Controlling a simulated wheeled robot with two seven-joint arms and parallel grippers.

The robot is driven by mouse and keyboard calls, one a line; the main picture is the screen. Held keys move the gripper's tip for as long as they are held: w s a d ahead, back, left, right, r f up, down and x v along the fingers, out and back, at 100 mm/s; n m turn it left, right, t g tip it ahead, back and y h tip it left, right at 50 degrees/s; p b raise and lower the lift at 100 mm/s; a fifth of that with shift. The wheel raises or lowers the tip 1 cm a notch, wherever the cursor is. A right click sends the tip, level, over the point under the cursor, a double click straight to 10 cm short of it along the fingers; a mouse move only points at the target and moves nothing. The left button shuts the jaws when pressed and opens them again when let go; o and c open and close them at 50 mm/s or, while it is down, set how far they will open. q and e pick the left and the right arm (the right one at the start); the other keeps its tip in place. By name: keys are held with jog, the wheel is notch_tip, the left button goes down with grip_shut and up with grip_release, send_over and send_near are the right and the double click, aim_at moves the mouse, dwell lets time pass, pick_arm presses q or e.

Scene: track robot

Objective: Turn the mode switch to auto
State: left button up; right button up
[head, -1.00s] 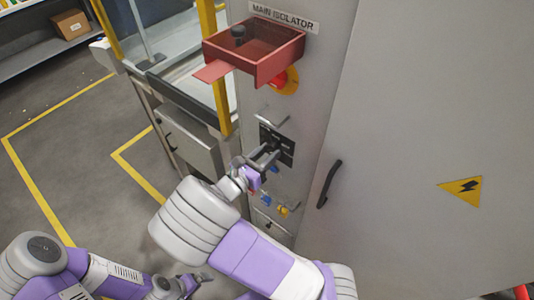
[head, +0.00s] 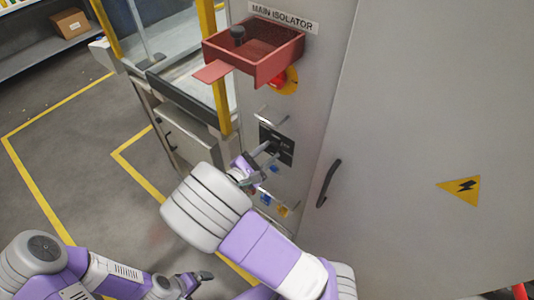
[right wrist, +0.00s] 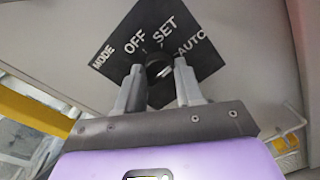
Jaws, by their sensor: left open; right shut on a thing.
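The mode switch is a dark round knob (right wrist: 158,69) on a black plate (right wrist: 190,52) marked MODE, OFF, SET and AUTO. The plate (head: 283,148) is on the grey cabinet front in the head view. My right gripper (right wrist: 157,82) is shut on the knob, one finger on each side. In the head view the right gripper (head: 263,162) hides most of the knob. A pale mark shows on the knob, but I cannot tell for sure which label it faces. My left gripper (head: 203,276) is open and empty, low over the floor.
A red tray-like box (head: 275,68) sticks out above the plate, with a red knob (head: 278,80) behind it under the MAIN ISOLATOR label (head: 283,18). Small blue and yellow parts (head: 282,211) are below. A black door handle (head: 329,184) is to the right.

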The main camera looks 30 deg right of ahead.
jog(key=shift+m, duration=0.9)
jog(key=shift+r, duration=0.1)
jog(key=o, duration=1)
jog(key=v, duration=0.7)
jog(key=shift+a, duration=0.3)
jog(key=shift+s, duration=0.15)
